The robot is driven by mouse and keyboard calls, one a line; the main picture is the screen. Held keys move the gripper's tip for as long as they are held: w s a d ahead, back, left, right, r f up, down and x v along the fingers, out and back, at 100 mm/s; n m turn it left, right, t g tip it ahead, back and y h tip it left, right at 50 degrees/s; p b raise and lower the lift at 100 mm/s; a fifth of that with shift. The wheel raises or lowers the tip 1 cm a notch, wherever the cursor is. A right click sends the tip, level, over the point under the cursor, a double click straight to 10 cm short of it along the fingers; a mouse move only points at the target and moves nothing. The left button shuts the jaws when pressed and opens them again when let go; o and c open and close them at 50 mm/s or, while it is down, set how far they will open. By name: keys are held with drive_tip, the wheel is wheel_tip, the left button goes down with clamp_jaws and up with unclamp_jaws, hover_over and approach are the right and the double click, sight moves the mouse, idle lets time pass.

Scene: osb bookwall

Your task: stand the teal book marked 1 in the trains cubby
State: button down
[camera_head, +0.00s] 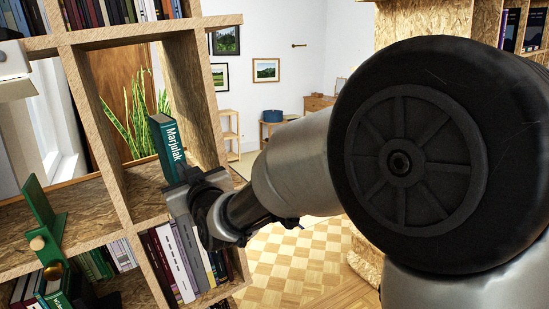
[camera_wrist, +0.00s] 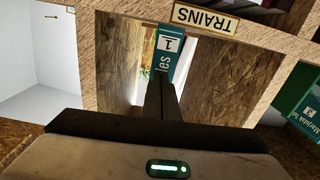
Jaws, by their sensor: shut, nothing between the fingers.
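The teal book (camera_head: 168,142), lettered "Marjulak" on its spine, stands roughly upright in a cubby of the wooden bookcase. In the wrist view, which is upside down, the lower spine of this teal book (camera_wrist: 169,50) shows a white label with a 1. The TRAINS sign (camera_wrist: 207,18) is on the board edge by the book's foot. My gripper (camera_head: 178,180) is in front of the book's lower spine and hides part of it. Its fingers (camera_wrist: 160,88) are shut and empty, pointing at the spine. I cannot tell whether they touch it.
A green stand with round knobs (camera_head: 40,215) is in the cubby to the left. Several books (camera_head: 180,260) fill the cubby below. Another teal lettered surface (camera_wrist: 303,98) shows at the wrist view's right. The parquet floor (camera_head: 285,262) right of the bookcase looks clear.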

drive_tip(key=shift+w+a, duration=0.2)
drive_tip(key=shift+w, duration=0.15)
drive_tip(key=shift+s+f, duration=0.1)
drive_tip(key=shift+s+d+b, duration=0.2)
drive_tip(key=shift+s+b, duration=0.05)
drive_tip(key=shift+b, duration=0.15)
drive_tip(key=b+v, duration=0.3)
drive_tip(key=v, duration=0.5)
drive_tip(key=shift+s, duration=0.3)
drive_tip(key=shift+d, duration=0.1)
